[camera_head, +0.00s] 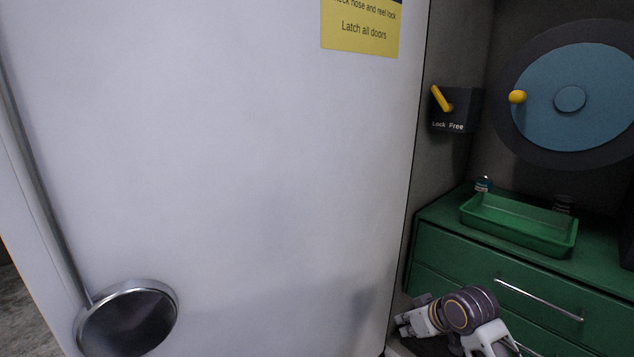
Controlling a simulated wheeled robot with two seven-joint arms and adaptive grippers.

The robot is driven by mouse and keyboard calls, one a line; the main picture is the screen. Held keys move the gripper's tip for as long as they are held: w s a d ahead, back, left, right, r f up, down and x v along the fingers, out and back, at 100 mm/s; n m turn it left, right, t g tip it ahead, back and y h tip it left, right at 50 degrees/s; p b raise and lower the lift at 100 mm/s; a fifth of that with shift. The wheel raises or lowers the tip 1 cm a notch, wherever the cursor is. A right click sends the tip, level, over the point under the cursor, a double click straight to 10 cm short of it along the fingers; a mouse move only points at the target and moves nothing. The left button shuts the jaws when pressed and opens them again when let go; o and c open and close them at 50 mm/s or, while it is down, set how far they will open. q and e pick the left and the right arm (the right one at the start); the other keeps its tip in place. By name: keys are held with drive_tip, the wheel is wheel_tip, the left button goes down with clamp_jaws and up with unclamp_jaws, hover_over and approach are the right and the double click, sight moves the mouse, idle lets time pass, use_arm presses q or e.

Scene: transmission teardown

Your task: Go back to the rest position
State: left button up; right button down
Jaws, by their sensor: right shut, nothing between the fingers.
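My right gripper (407,323) shows at the bottom of the head view, right of centre, with its arm bent behind it. It is shut and holds nothing. It is in front of the green drawer cabinet, near the right edge of the large white panel (220,150). My left gripper is not in view.
The green cabinet (450,292) has a drawer handle (540,298) and a green tray (515,238) on top. A blue reel (600,110) with a yellow knob (517,97) and a lock box (456,112) with a yellow lever (440,97) are above. A round metal disc (128,322) is lower left.

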drive_tip(key=s+f+m+g+h, duration=0.15)
drive_tip(key=s+f, duration=0.45)
drive_tip(key=s, duration=0.6)
drive_tip(key=s+f+m+g+h, duration=0.1)
drive_tip(key=s+f+g, duration=0.1)
drive_tip(key=s+f, duration=0.7)
drive_tip(key=s+f+b, duration=0.1)
drive_tip(key=s+f, duration=0.2)
drive_tip(key=f, duration=1.3)
drive_tip(key=s+f, duration=0.2)
drive_tip(key=f, duration=1.5)
drive_tip(key=s+d+f+g, duration=0.1)
drive_tip(key=s+d+f, duration=0.1)
drive_tip(key=s+f, duration=0.8)
drive_tip(key=s+d+f+g+b, duration=0.1)
drive_tip(key=s+d+f, duration=0.1)
drive_tip(key=s+f, duration=0.8)
drive_tip(key=shift+s+f+b, duration=0.15)
drive_tip(key=shift+s+b, duration=0.15)
drive_tip(key=shift+s, duration=0.8)
drive_tip(key=shift+n+h, duration=0.25)
